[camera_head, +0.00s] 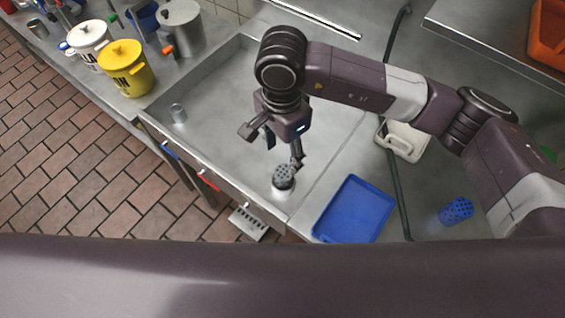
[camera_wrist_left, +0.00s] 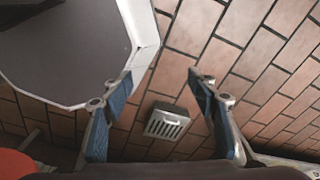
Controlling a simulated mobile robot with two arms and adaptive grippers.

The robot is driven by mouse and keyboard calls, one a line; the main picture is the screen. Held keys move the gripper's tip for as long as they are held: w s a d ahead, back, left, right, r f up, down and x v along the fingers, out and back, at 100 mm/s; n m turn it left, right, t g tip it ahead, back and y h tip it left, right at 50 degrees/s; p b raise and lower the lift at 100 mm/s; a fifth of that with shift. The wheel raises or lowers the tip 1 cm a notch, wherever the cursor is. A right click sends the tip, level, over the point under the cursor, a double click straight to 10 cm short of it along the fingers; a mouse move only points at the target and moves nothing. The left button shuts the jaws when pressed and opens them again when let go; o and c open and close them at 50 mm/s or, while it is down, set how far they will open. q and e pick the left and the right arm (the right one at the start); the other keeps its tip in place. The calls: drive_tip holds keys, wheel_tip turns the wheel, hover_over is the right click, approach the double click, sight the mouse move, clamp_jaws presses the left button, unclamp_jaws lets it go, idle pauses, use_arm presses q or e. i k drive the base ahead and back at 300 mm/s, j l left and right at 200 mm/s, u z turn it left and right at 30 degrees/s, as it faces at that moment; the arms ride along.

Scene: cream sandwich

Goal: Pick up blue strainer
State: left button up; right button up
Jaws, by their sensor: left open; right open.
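The blue strainer (camera_head: 456,211), a small perforated cylinder, lies on the metal counter at the lower right in the head view, right of the blue tray and below my right arm. My right gripper (camera_head: 273,147) is open and empty over the sink, well to the left of the strainer. Below it a dark perforated round piece (camera_head: 283,177) sits in the sink's near corner. My left gripper (camera_wrist_left: 159,80) is open in the left wrist view, with nothing between its fingers and the brick floor behind. The strainer is not visible in that view.
A blue tray (camera_head: 352,209) and a white container (camera_head: 403,140) stand between sink and strainer. A dark hose (camera_head: 393,185) runs down beside the tray. Yellow (camera_head: 127,70) and white (camera_head: 88,38) pots stand upper left. A floor grate (camera_wrist_left: 167,124) shows below my left gripper.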

sight(457, 211)
drive_tip(key=k+j, duration=0.8)
